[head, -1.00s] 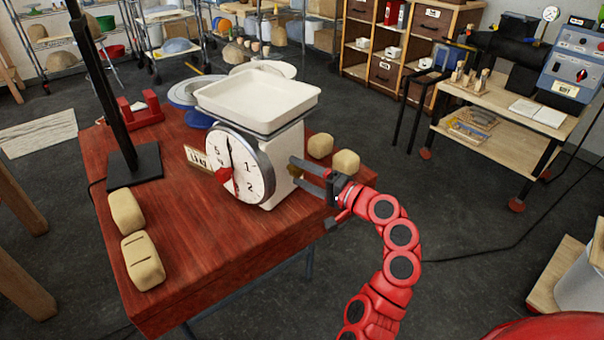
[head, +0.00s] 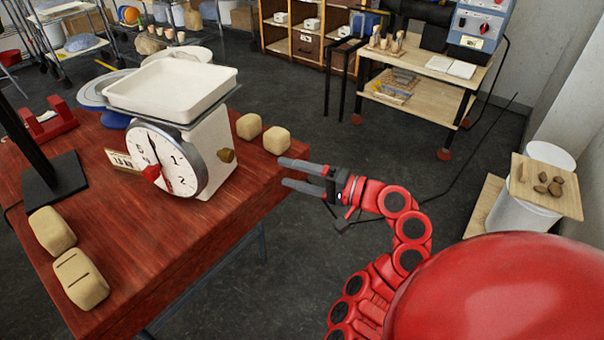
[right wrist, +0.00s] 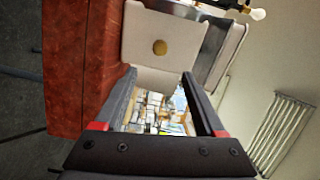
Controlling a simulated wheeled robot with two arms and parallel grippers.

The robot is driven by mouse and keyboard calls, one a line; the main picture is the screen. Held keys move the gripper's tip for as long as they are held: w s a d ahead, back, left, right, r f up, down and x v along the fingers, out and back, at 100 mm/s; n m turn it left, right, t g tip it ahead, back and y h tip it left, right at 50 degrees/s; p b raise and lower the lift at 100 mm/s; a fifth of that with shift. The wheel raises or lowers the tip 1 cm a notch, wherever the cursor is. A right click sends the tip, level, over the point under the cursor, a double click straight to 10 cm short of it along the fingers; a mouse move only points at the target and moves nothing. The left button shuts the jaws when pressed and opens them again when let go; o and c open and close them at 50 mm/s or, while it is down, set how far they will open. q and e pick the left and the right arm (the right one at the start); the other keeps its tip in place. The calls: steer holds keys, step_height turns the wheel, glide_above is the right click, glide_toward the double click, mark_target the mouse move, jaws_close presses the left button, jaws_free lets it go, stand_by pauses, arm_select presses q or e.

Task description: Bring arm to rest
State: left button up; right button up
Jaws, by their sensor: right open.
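My right gripper (head: 284,173) is open and empty at the right edge of the red wooden table (head: 180,245) in the head view. It points left toward the white dial scale (head: 212,145) and stands clear of it. My left gripper is not in view.
Two tan blocks (head: 276,140) sit near the table's right corner, behind my gripper. Two more (head: 80,279) lie at the front left. A black post on a base (head: 55,180) stands at the left. Open floor (head: 310,240) lies right of the table.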

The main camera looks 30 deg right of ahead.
steer(key=shift+v, duration=1.1)
